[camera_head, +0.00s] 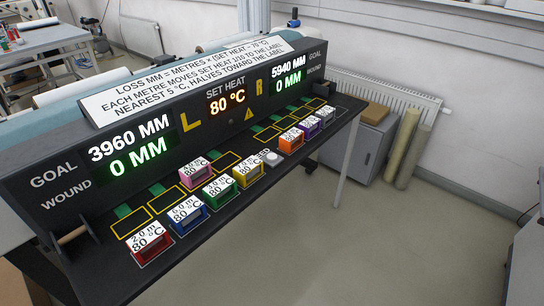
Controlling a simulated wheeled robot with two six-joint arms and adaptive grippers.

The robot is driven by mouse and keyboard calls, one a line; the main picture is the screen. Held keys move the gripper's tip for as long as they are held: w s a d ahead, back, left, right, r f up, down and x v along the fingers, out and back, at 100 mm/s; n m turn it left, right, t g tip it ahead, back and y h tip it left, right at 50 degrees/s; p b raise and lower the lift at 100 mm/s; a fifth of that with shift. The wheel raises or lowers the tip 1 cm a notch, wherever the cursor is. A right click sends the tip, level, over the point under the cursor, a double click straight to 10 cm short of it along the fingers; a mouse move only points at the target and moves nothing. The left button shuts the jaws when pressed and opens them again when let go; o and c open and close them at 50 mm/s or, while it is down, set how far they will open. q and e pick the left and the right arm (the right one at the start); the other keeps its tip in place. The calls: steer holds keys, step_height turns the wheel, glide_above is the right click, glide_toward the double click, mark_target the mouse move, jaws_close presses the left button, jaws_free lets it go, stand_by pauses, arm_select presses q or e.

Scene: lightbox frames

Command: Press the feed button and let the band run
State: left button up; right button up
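A pale round button (272,158), partly lettered, sits on the dark bench's front shelf between the yellow and orange blocks; I take it as the feed button. The black panel (190,148) reads set heat 80 °C. Its left side, L, shows goal 3960 MM and wound 0 MM; its right side, R, shows goal 5940 MM and wound 0 MM. Labelled blocks stand along the shelf: red (150,246), blue (188,220), green (220,195), yellow (248,178), pink (195,179), orange (290,145), purple (308,131) and grey (325,121). Neither gripper is in view.
Yellow outlined slots (131,222) line the shelf behind the front blocks, several empty; pink stands in the left row. A white rule sign (190,78) tops the panel. A wooden handle (72,235) sits at left. Open floor (330,240) lies in front; a grey cabinet (370,150) stands behind right.

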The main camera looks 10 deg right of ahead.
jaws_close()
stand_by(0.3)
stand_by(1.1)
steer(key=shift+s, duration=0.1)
